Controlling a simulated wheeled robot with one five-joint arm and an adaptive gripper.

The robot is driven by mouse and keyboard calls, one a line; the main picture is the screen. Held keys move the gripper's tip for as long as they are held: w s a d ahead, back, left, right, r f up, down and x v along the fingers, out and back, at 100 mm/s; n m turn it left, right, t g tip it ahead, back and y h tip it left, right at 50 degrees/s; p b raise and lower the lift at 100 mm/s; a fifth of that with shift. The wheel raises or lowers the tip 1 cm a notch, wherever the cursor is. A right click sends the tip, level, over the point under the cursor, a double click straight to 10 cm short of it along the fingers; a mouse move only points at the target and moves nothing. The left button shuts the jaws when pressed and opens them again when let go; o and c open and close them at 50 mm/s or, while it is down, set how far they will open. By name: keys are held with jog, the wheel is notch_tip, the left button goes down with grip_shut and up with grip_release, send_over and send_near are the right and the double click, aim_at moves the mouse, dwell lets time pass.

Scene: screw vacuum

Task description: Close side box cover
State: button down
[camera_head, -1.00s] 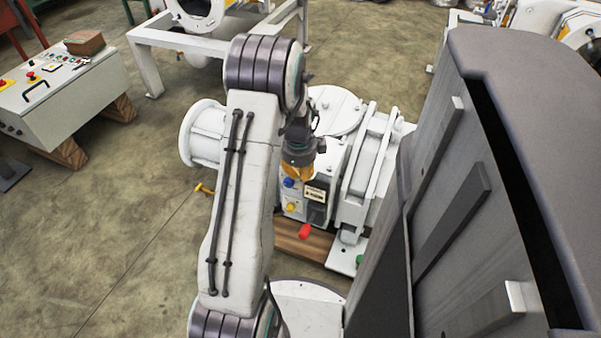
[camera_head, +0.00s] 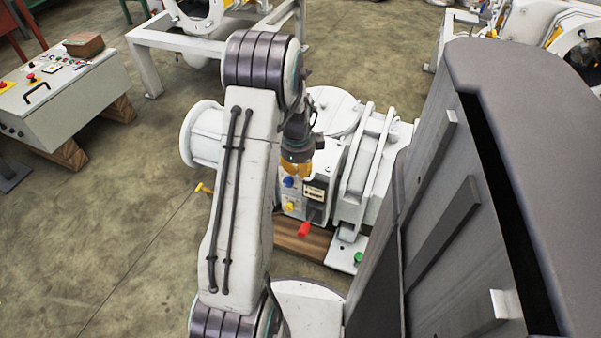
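The white screw vacuum machine (camera_head: 373,165) stands on the floor at the middle, partly behind my arm. Its small side box (camera_head: 315,192) faces me and carries a blue knob, a yellow knob and a dark panel with a label. I cannot make out clearly which part is the cover or how far open it is. My gripper (camera_head: 296,168), with yellow-orange fingers, is just above the side box in the picture. It is small and partly dark here, so I cannot tell whether it touches the box or is open or shut.
A red handle (camera_head: 303,230) sticks out below the box, near a wooden block (camera_head: 296,243). A green knob (camera_head: 359,257) sits on the machine's base. A control desk (camera_head: 62,103) stands at left and a white frame (camera_head: 165,42) behind. Open floor lies at left.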

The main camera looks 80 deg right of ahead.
notch_tip(320, 180, up, 9)
jog(key=a+p, duration=0.1)
jog(key=p, duration=0.1)
jog(key=shift+a, duration=0.2)
jog(key=shift+w, duration=0.1)
